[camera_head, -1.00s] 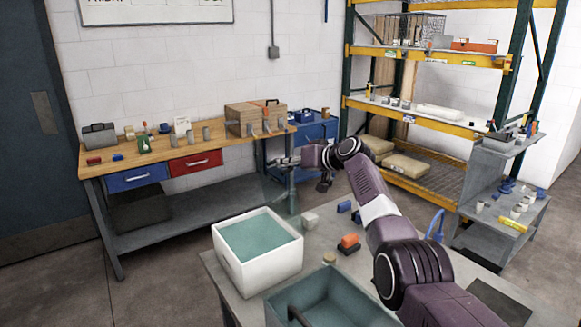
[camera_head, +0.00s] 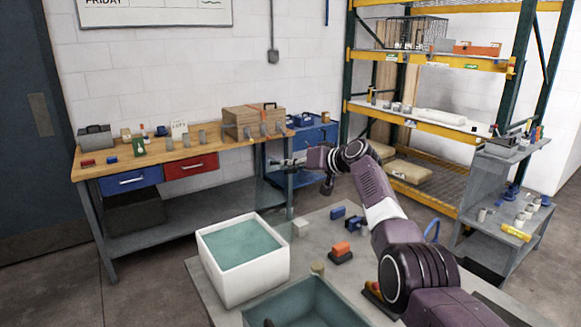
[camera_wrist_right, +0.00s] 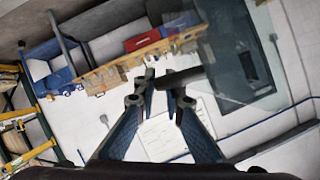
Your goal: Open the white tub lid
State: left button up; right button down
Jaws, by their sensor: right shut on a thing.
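The white tub (camera_head: 240,282) stands on the grey table, and its top is uncovered, showing a teal inside. A see-through, faintly tinted panel, apparently the lid (camera_head: 276,187), hangs in the air behind the tub, clear of its rim. My right gripper (camera_head: 287,163) is beyond the tub and above it. In the right wrist view my right gripper (camera_wrist_right: 161,92) is shut on a dark bar-like handle (camera_wrist_right: 182,77), with the clear lid (camera_wrist_right: 225,95) spreading to the right. The lid's outline is faint. My left gripper is not in view.
A teal bin (camera_head: 312,297) stands in front of the tub. A white block (camera_head: 300,228), blue pieces (camera_head: 338,213) and an orange-and-black item (camera_head: 341,252) lie on the table. Behind are a workbench (camera_head: 200,155) and a shelving rack (camera_head: 425,125).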

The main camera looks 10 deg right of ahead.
jog(key=shift+f, duration=0.2)
jog(key=c, duration=2)
grip_release()
jog(key=shift+a, duration=0.1)
jog(key=shift+s+r, duration=0.1)
jog(key=shift+s+d+r, duration=0.2)
jog(key=shift+s+d, duration=0.2)
jog(key=shift+d, duration=0.05)
jog(key=v, duration=1)
jog(key=shift+s+d, duration=0.1)
jog(key=shift+s, duration=0.2)
